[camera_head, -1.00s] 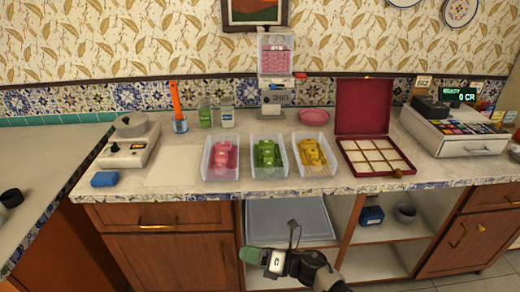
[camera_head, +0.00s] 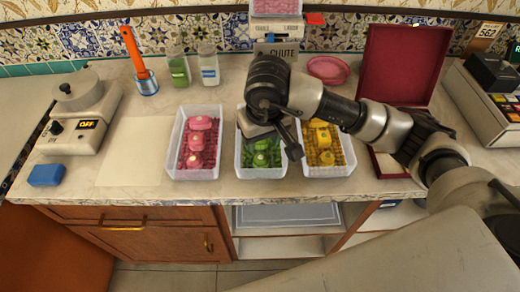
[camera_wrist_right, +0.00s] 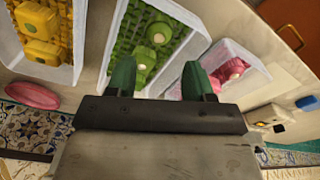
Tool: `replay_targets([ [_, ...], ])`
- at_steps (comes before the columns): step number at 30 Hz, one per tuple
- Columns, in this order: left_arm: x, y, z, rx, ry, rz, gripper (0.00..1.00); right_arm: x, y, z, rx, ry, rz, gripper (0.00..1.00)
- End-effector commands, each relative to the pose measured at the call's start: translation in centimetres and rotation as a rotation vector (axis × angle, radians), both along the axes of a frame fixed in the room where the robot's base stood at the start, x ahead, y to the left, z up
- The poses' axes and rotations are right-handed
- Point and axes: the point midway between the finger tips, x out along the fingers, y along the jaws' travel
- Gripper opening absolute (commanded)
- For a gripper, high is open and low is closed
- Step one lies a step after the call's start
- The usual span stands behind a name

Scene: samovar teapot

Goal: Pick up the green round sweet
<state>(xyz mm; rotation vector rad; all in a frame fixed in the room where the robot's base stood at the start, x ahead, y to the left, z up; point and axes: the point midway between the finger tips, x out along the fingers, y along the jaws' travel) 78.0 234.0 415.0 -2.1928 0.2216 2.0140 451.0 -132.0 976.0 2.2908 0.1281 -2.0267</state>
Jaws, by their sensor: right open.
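The green sweets (camera_head: 262,158) lie in the middle clear tray (camera_head: 241,165), on a bumpy green bed. My left gripper is in neither view.
A tray of pink sweets (camera_head: 184,171) stands to the left and a tray of yellow sweets (camera_head: 349,163) to the right. An open red box (camera_head: 402,62) stands behind my right arm. A white sheet (camera_head: 133,150) lies at the left.

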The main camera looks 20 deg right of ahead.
Motion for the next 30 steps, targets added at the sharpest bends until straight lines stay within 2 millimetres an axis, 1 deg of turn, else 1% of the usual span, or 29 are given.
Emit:
replay_targets([
  [1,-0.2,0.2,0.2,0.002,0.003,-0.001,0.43,-0.1,0.0,-0.9,0.000,0.007,-0.001,0.52],
  [4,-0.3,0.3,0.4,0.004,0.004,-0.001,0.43,0.2,0.1,-2.4,0.002,0.006,-0.003,0.52],
  [11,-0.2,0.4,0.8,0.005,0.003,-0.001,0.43,0.4,0.1,-4.1,0.005,0.007,-0.002,0.52],
  [16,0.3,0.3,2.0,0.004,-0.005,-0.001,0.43,0.7,-0.1,-6.3,0.005,0.009,-0.005,0.52],
  [18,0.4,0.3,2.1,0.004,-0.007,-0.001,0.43,0.9,-0.2,-7.4,0.006,0.008,-0.005,0.52],
  [21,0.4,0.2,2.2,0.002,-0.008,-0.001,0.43,1.0,-0.1,-8.4,0.005,0.005,-0.004,0.52],
  [24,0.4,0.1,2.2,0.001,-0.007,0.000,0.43,1.1,-0.1,-8.7,0.006,0.003,-0.003,0.52],
  [29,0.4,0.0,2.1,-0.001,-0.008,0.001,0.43,1.1,-0.1,-8.8,0.006,0.003,-0.003,0.52],
  [30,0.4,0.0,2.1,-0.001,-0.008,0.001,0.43,1.1,-0.1,-8.8,0.006,0.003,-0.003,0.49],
])
